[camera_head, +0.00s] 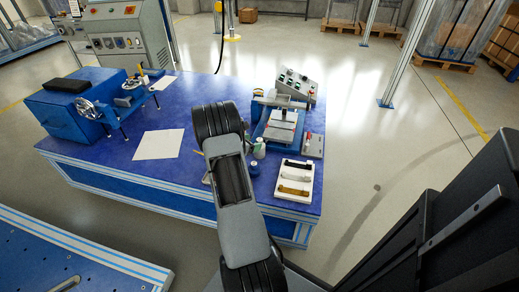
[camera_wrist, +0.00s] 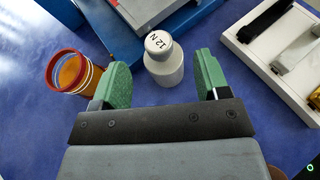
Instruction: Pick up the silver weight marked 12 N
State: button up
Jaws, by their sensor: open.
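The silver weight marked 12 N (camera_wrist: 165,66) stands upright on the blue table top in the wrist view, its label on the round top knob. My gripper (camera_wrist: 161,72) is open, with one green finger pad to the left of the weight and one to the right. Gaps show between the weight and both pads, so it is not held. In the head view my arm reaches over the table and hides much of the area around the gripper; I cannot make out the label there.
An orange container with a red rim (camera_wrist: 70,72) stands close beside the left finger. A white tray (camera_wrist: 262,56) with bar-shaped pieces lies to the right. A blue-based device (camera_wrist: 187,18) is just behind the weight. A white sheet (camera_head: 159,144) lies on the blue table (camera_head: 113,158).

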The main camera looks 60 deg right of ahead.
aim_at(262, 141)
jog(key=b+x, duration=0.2)
jog(key=x, duration=0.5)
jog(key=shift+d+f, duration=0.1)
jog(key=c, duration=0.8)
jog(key=shift+s+f, duration=0.1)
jog(key=shift+f, duration=0.05)
jog(key=c, duration=0.4)
grip_shut()
jog(key=shift+f, duration=0.15)
jog(key=shift+r, duration=0.2)
